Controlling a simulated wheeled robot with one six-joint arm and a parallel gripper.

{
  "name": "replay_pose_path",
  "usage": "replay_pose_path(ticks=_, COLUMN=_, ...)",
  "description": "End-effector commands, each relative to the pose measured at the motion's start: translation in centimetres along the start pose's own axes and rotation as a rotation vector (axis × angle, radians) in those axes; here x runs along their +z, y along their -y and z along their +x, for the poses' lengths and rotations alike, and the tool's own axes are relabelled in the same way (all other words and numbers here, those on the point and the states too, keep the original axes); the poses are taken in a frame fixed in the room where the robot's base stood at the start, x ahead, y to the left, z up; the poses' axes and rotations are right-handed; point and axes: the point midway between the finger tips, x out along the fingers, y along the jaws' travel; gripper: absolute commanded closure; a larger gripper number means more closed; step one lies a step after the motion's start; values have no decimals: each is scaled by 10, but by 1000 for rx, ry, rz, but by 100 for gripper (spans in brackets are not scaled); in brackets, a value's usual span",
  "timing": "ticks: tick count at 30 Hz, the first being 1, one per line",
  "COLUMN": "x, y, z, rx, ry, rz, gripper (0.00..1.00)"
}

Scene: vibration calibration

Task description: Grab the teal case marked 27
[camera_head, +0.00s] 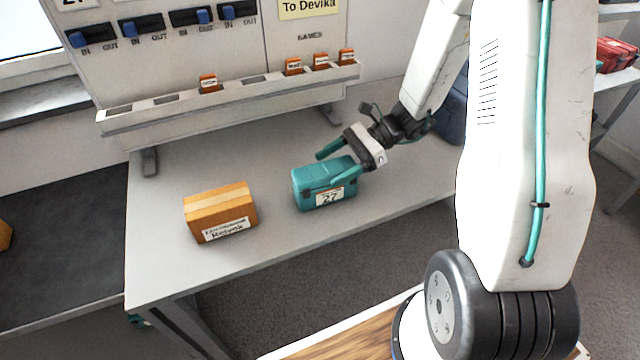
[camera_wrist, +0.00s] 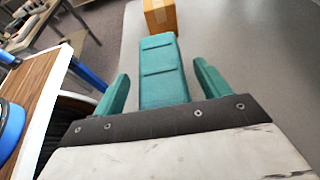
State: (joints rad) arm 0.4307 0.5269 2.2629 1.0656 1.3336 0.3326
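The teal case marked 27 (camera_head: 316,190) stands on the grey table, its white label facing the table's front edge. My gripper (camera_head: 334,164) is at the case's right end, with its teal fingers spread to either side. In the wrist view the case (camera_wrist: 162,72) lies between the two open fingers of my gripper (camera_wrist: 161,86). Gaps show between each finger and the case, and it rests on the table. The case's underside is hidden.
A cardboard box (camera_head: 221,213) with a label sits left of the case and also shows beyond it in the wrist view (camera_wrist: 160,16). A board with IN/OUT sliders and a slotted ledge (camera_head: 230,98) holding orange tags stands behind. The grey table (camera_head: 165,270) is clear at front left.

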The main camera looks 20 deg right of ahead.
Motion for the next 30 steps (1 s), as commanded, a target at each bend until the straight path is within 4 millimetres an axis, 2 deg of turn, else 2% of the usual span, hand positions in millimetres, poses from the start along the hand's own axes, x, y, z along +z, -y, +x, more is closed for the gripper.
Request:
replay_pose_path(ticks=1, x=0, y=0, z=0, rx=0, ry=0, rz=0, gripper=40)
replay_pose_path(ticks=6, x=0, y=0, z=0, rx=0, ry=0, rz=0, gripper=87)
replay_pose_path(ticks=7, x=0, y=0, z=0, rx=0, ry=0, rz=0, gripper=95)
replay_pose_path(ticks=8, x=0, y=0, z=0, rx=0, ry=1, rz=0, gripper=99)
replay_pose_path(ticks=20, x=5, y=0, z=-3, rx=-1, ry=0, rz=-2, gripper=99)
replay_pose_path(ticks=30, x=30, y=0, z=-12, rx=0, ry=0, rz=-4, gripper=99)
